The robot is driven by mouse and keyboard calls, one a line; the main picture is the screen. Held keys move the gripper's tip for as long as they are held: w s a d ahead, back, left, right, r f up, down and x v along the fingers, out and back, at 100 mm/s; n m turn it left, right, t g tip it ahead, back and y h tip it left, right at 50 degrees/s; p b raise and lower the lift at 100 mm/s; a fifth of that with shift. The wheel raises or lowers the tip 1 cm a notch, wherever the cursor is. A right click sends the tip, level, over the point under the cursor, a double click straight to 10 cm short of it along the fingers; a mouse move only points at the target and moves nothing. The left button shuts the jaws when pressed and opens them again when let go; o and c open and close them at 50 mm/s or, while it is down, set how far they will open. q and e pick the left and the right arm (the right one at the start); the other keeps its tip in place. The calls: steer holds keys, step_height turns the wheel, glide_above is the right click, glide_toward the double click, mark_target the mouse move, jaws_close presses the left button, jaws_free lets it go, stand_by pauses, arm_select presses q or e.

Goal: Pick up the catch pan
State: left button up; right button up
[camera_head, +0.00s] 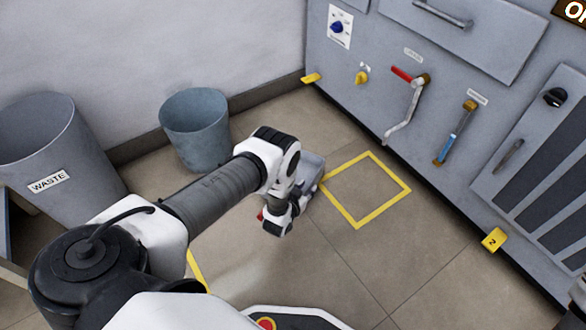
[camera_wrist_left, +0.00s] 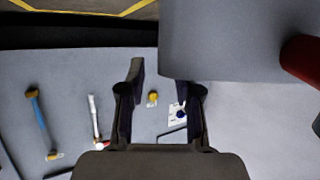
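What looks like the catch pan (camera_head: 312,170) is a grey, shallow thing on the floor in the head view, partly hidden behind my left wrist. It borders the left corner of the yellow floor square. In the left wrist view, a large flat grey surface (camera_wrist_left: 235,40) at upper right is probably the same pan. A red part (camera_wrist_left: 302,58) shows at its right. My left gripper (camera_wrist_left: 163,92) is open with nothing visible gripped; its right finger overlaps the pan's lower edge. I cannot tell whether they touch.
A waste bin (camera_head: 45,150) and a smaller grey bin (camera_head: 195,130) stand by the wall at left. A grey panel (camera_head: 350,85) with a red-handled lever (camera_head: 408,95) and a blue handle (camera_head: 450,135) borders the floor. The yellow floor square (camera_head: 385,222) is empty.

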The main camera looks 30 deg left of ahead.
mark_target(311, 184)
arm_select(q)
steer(key=b+x, duration=0.2)
steer(key=x, duration=0.1)
steer(key=shift+f, duration=0.4)
steer(key=shift+w, duration=0.4)
steer(key=shift+r, duration=0.2)
arm_select(e)
step_height(311, 184, down, 3)
steer(key=shift+r, duration=0.1)
arm_select(q)
jaws_close()
